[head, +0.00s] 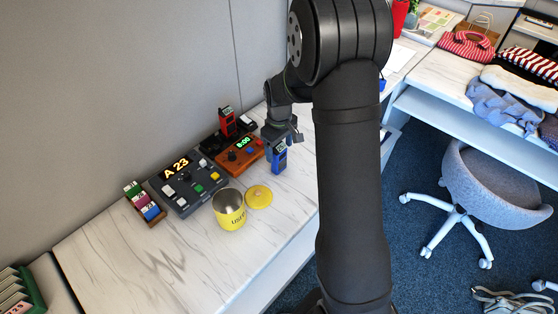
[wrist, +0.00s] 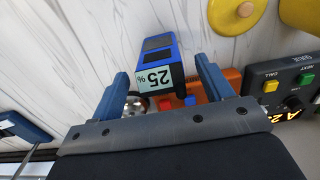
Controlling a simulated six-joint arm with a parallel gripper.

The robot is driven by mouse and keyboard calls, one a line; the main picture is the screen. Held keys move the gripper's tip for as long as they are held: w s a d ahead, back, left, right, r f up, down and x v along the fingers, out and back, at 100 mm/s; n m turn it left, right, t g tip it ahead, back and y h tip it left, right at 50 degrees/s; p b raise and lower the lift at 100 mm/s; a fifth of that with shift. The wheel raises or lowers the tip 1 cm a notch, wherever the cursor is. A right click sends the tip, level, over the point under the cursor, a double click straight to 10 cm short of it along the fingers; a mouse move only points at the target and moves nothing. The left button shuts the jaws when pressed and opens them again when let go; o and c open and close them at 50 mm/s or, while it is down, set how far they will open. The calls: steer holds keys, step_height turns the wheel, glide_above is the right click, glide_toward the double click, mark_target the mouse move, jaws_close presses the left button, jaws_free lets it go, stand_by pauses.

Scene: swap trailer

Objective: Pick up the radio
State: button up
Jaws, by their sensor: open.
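A blue handheld radio (head: 279,158) stands on the white marble-look counter (head: 185,258), beside an orange unit. In the wrist view the blue radio (wrist: 154,52) shows a "25 %" label. My gripper (head: 284,138) is at the radio's upper end in the head view. In the wrist view my gripper (wrist: 162,68) is open, with one finger on each side of the radio and visible gaps. A second, red radio (head: 227,121) stands upright in a dark holder behind the orange unit.
The orange unit (head: 240,154) with a lit display stands close to the blue radio. A grey "A 23" panel (head: 187,187), a yellow cup (head: 229,210) and its yellow lid (head: 259,197) are to the left.

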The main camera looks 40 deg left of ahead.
step_height(320, 180, down, 4)
steer(key=shift+r, duration=0.25)
steer(key=shift+c, duration=0.2)
steer(key=c, duration=1.2)
steer(key=shift+o, duration=0.2)
steer(key=shift+r, duration=0.15)
